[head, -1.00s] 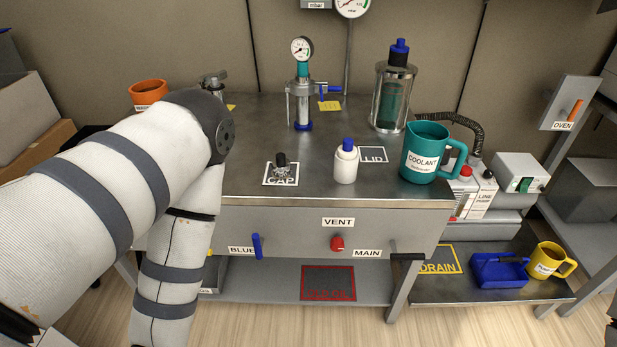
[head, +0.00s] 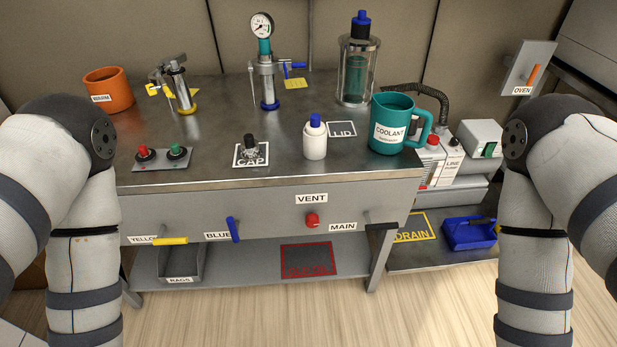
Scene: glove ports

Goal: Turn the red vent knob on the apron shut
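The red vent knob (head: 312,220) sits on the grey front apron (head: 270,209) of the bench, below the VENT label (head: 311,198) and left of the MAIN label (head: 343,226). Nothing covers it. Its exact turn angle is too small to tell. My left arm comes down at the left edge and my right arm at the right edge of the head view. Both grippers are out of the picture, and neither arm is near the knob.
A blue handle (head: 233,229) and a yellow handle (head: 170,241) stick out of the apron left of the knob. A white bottle (head: 315,139) and a teal coolant jug (head: 393,130) stand on the bench top. The space before the knob is clear.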

